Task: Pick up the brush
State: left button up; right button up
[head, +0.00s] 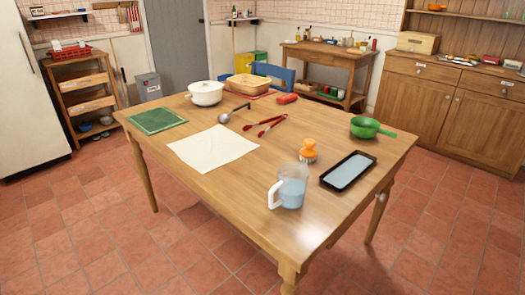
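The brush (308,151) has an orange knob handle on top and a lighter bristle part below. It stands upright on the wooden table (225,185), right of the middle. It is behind the clear measuring jug and to the left of the black tray, apart from both. Neither of my grippers shows in the head view.
Near the brush are the measuring jug (291,187), the black tray (348,171), red tongs (266,125) and a green pan (366,128). The front-left tabletop is clear.

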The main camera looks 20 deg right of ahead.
aim_at(307, 153)
jog(key=u, duration=3.45)
jog(key=k, duration=2.9)
jog(key=z, duration=1.55)
